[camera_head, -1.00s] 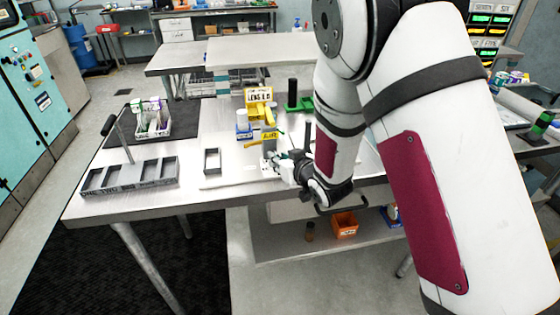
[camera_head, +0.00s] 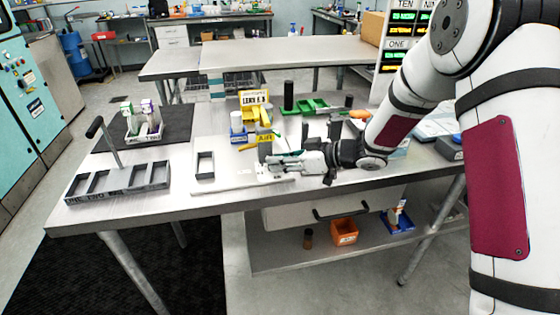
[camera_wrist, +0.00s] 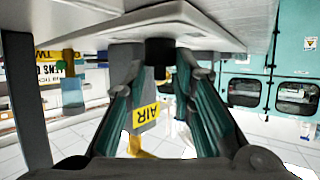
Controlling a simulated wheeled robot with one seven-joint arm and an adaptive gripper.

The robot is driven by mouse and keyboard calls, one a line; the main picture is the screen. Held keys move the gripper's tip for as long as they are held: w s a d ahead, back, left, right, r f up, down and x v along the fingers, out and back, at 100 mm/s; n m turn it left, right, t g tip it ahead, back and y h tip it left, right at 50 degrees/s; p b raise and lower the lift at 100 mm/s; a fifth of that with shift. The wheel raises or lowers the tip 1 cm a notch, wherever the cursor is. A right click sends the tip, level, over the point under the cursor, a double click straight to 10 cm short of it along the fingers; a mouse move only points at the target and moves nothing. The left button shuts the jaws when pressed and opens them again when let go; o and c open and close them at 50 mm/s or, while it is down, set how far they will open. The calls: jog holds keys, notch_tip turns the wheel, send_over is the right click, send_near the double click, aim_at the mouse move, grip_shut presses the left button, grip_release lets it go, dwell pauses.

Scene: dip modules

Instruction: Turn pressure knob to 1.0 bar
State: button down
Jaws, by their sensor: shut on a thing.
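The pressure knob (camera_wrist: 160,52) is a small black cylinder under a flat pale plate in the wrist view. My gripper (camera_wrist: 160,70) has its dark teal fingers on either side of the knob and is shut on it. In the head view my gripper (camera_head: 273,164) reaches in from the right, lying low at the front of the grey air unit (camera_head: 265,150). A yellow AIR label (camera_head: 265,138) is on that unit. It also shows upside down in the wrist view (camera_wrist: 147,114). I cannot read any pressure value, and the knob is hidden in the head view.
A grey compartment tray with a handle (camera_head: 75,190) stands at the table's left.

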jog(key=shift+w, duration=0.1)
dwell(0.3)
jog(key=c, duration=1.3)
grip_release()
jog(key=shift+c, duration=0.2)
jog(key=shift+d, duration=0.1)
jog(key=v, duration=1.1)
jog(key=shift+d+r, duration=0.2)
jog(key=shift+d, duration=0.15)
jog(key=shift+d, duration=0.15)
